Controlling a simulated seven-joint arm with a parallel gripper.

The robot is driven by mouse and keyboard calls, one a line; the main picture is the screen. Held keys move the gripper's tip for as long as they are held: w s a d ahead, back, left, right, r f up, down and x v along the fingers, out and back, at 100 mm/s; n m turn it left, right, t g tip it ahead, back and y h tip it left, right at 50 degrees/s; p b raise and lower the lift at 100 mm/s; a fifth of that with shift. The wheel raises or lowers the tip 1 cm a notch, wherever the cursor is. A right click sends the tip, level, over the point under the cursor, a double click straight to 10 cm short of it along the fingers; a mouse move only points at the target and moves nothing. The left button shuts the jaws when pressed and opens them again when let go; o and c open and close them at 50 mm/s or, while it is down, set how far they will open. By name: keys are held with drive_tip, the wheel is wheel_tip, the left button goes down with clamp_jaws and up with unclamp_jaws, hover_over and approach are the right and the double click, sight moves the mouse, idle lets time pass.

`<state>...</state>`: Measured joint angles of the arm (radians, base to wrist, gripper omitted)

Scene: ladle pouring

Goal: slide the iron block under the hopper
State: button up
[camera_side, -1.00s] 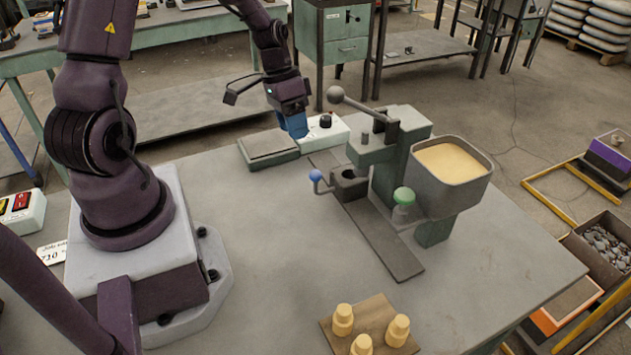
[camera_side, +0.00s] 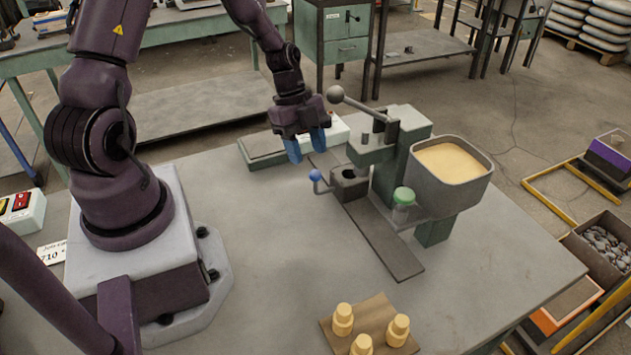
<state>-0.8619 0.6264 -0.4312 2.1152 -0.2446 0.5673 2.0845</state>
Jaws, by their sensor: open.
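The iron block (camera_side: 350,186) is a small dark block with a round hole in its top. It sits on a flat dark rail (camera_side: 385,246) on the grey table. A thin handle with a blue ball (camera_side: 315,175) sticks out from its left side. The hopper (camera_side: 481,182) is a grey bin filled with yellow sand, right of the block beside a green machine. The block is not under the hopper. My gripper (camera_side: 307,148) has two blue fingers, apart and empty. It hangs behind and above the blue ball and appears not to touch it.
The green machine (camera_side: 376,170) has a lever with a grey ball (camera_side: 335,94) reaching toward my gripper. A green-capped jar (camera_side: 403,205) stands before the hopper. Several yellow pieces sit on a brown board (camera_side: 371,320) in front.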

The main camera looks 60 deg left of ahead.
sight(315, 183)
drive_tip(key=x, duration=0.7)
drive_tip(key=shift+d+f, duration=0.1)
drive_tip(key=shift+f, duration=0.2)
drive_tip(key=shift+d, duration=0.1)
clamp_jaws()
